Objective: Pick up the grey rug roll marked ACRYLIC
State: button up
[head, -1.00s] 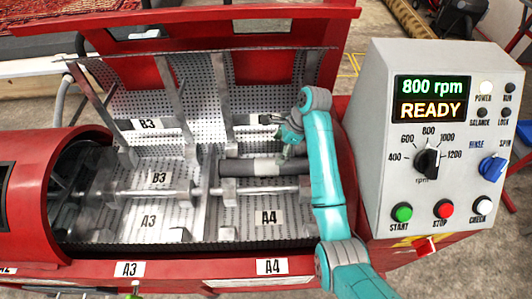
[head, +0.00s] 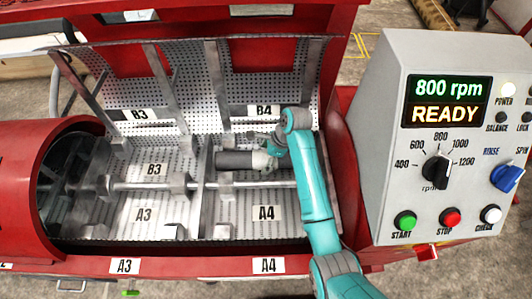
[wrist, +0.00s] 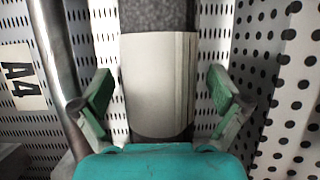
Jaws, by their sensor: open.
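A dark grey rug roll (head: 232,159) with a pale band (head: 261,160) lies lengthwise in the B4 bay of the open drum, behind a metal bar. In the wrist view the roll (wrist: 156,16) runs away from me, its pale band (wrist: 158,80) facing up; I can read no ACRYLIC mark. My gripper (head: 272,150) is open over the roll's right part. In the wrist view the open fingers of my gripper (wrist: 160,92) stand on either side of the band, with gaps both sides. My arm and gripper hide the roll's right end.
The bar (head: 240,186) runs along the drum close in front of the roll. An upright divider (head: 208,170) stands at its left, and the perforated lid (head: 262,75) rises behind. The control panel (head: 450,140), reading 800 rpm and READY, stands right. Bay A4 (head: 235,215) looks empty.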

jog(key=shift+f, duration=0.1)
jog(key=c, duration=1.5)
jog(key=shift+c, duration=1.4)
